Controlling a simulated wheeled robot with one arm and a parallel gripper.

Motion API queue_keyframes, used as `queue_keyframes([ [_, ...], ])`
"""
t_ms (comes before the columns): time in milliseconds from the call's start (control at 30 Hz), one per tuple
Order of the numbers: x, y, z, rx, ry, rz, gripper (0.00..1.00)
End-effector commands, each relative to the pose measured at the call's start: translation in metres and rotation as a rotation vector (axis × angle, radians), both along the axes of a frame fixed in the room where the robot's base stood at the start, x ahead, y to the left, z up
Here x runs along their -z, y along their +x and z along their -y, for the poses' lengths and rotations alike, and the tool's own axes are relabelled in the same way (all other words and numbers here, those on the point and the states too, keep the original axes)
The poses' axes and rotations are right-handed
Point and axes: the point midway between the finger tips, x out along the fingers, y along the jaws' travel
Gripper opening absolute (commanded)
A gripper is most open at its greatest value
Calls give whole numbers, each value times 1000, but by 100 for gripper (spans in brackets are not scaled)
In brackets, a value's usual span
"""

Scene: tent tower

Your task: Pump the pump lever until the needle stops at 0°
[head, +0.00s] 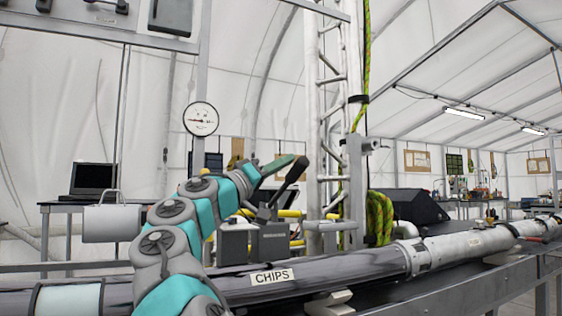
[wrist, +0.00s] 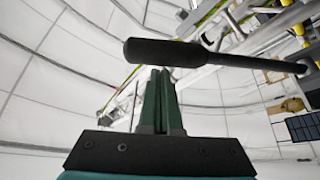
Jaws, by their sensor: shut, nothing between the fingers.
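The pump lever (head: 290,178) is a black handle tilted up to the right above a grey pump body (head: 253,242). My gripper (head: 291,160) is shut and empty, with its green fingers beside the upper end of the lever. In the wrist view the lever (wrist: 205,53) runs across just beyond the tips of my gripper (wrist: 158,72). I cannot tell whether they touch. The round white gauge (head: 201,119) hangs on a post at left of centre. Its needle is too small to read surely.
A lattice tower (head: 330,110) with a green-yellow rope (head: 380,218) stands just right of the lever. A laptop (head: 94,180) sits on a table at left. Open air lies above the lever.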

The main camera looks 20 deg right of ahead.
Motion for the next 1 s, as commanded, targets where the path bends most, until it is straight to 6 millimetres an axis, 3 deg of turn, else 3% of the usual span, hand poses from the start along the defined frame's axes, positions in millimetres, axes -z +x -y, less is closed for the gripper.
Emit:
queue_keyframes([
  [567,5,-2,1,0,1,7,0],
  [767,18,-7,0,-2,0,62,0],
  [1000,49,-19,1,2,5,132,0],
])
